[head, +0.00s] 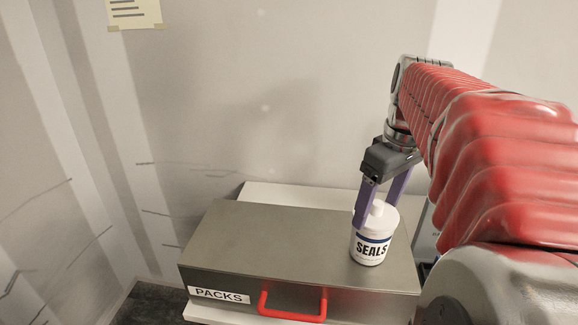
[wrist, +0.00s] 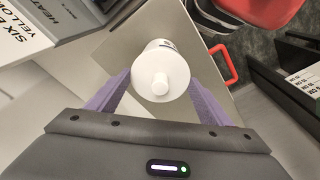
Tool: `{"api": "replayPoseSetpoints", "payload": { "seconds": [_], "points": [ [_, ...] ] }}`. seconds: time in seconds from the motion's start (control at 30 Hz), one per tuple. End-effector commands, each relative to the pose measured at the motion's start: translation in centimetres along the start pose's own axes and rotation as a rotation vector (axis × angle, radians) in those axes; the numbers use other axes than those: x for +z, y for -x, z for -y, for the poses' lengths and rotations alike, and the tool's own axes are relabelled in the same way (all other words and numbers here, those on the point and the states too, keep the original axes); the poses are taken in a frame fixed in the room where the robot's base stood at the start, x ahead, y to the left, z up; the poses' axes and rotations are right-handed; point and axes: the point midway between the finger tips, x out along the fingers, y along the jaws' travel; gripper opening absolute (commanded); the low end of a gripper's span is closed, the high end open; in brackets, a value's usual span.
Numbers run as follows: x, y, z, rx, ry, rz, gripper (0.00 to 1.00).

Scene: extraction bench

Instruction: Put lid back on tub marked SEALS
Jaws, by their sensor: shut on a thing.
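The white tub marked SEALS (head: 370,250) stands upright on the grey metal case, its label facing the head camera. Its round white lid (head: 380,213) with a small knob is at the tub's mouth and looks level; I cannot tell whether it is fully seated. My gripper (head: 377,216) reaches down from above with its two purple fingers on either side of the lid, shut on it. The wrist view shows the lid (wrist: 162,65) from above between the fingers (wrist: 160,80), covering most of the tub; a sliver of the label shows beyond it.
The grey case marked PACKS (head: 270,240) has a red handle (head: 292,304) in front. A pale surface (head: 300,197) lies behind it, against the wall. In the wrist view, boxes with printed labels (wrist: 55,25) stand at upper left and dark slots (wrist: 295,70) at right.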

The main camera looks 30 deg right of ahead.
Motion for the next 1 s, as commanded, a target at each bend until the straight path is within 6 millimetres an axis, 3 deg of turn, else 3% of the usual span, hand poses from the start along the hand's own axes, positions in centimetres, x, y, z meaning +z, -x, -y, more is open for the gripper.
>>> {"api": "replayPoseSetpoints", "payload": {
  "seconds": [0.17,0.2,0.5,1.0],
  "points": [
    [0.0,0.01,-0.01,0.0,0.0,0.0,0.52],
    [0.0,0.01,-0.01,0.0,0.0,0.0,0.75],
    [0.01,0.02,-0.02,0.0,-0.001,0.0,0.95],
    [-0.11,0.92,-0.05,0.001,-0.001,-0.001,0.95]
  ]
}}
